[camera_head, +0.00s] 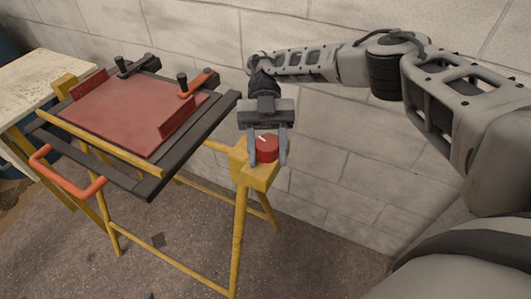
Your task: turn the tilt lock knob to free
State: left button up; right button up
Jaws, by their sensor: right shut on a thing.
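The tilt lock knob (267,149) is a red round knob with a white mark on its top. It sits on a yellow block (258,177) at the right side of the yellow frame bench (238,225). My right gripper (267,158) points down over the knob, with one finger on each side, and is shut on it. The mark's exact setting is too small to read. My left gripper is not in view.
A pale worktable (35,82) stands at the left. A block wall (335,165) is close behind.

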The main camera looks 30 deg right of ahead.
jog(key=shift+s+n+g+h, duration=0.1)
jog(key=shift+n+g+h, duration=0.5)
jog(key=shift+n+h, duration=0.65)
jog(key=shift+d+n+h, duration=0.1)
jog(key=shift+n+h, duration=0.15)
jog(key=shift+h, duration=0.1)
jog(key=shift+s+f+n+h+p, duration=0.1)
jog(key=shift+s+n+h+p, duration=0.05)
jog(key=shift+n+h+p, duration=0.2)
jog(key=o, duration=1)
jog(key=shift+d, duration=0.1)
